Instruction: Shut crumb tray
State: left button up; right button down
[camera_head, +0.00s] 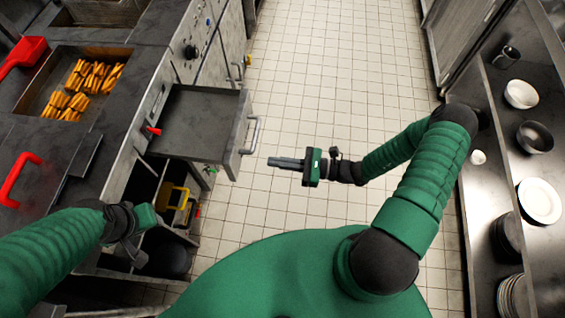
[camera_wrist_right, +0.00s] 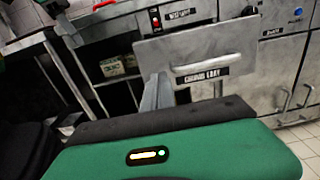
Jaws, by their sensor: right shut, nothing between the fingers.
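The crumb tray (camera_head: 199,122) is a grey metal drawer pulled out from the counter on the left in the head view. Its front panel with a bar handle (camera_head: 251,135) faces right, over the floor. In the right wrist view its front panel (camera_wrist_right: 195,50) shows a label reading crumb tray. My right gripper (camera_head: 271,162) is shut and empty, just right of and below the handle in the head view, apart from it. My left gripper (camera_head: 132,247) is at the lower left by the counter's front; its fingers are too dark and small to read.
A fryer basin with fries (camera_head: 85,85) and a red handle (camera_head: 21,178) are on the counter at left. A shelf with bowls and plates (camera_head: 539,200) stands at right. Below the tray are open shelves with a yellow item (camera_head: 173,195). The tiled floor (camera_head: 330,70) between is clear.

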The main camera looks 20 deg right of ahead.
aim_at(236, 158)
jog(key=x, duration=0.9)
jog(key=shift+s, duration=0.1)
jog(key=shift+a, duration=0.1)
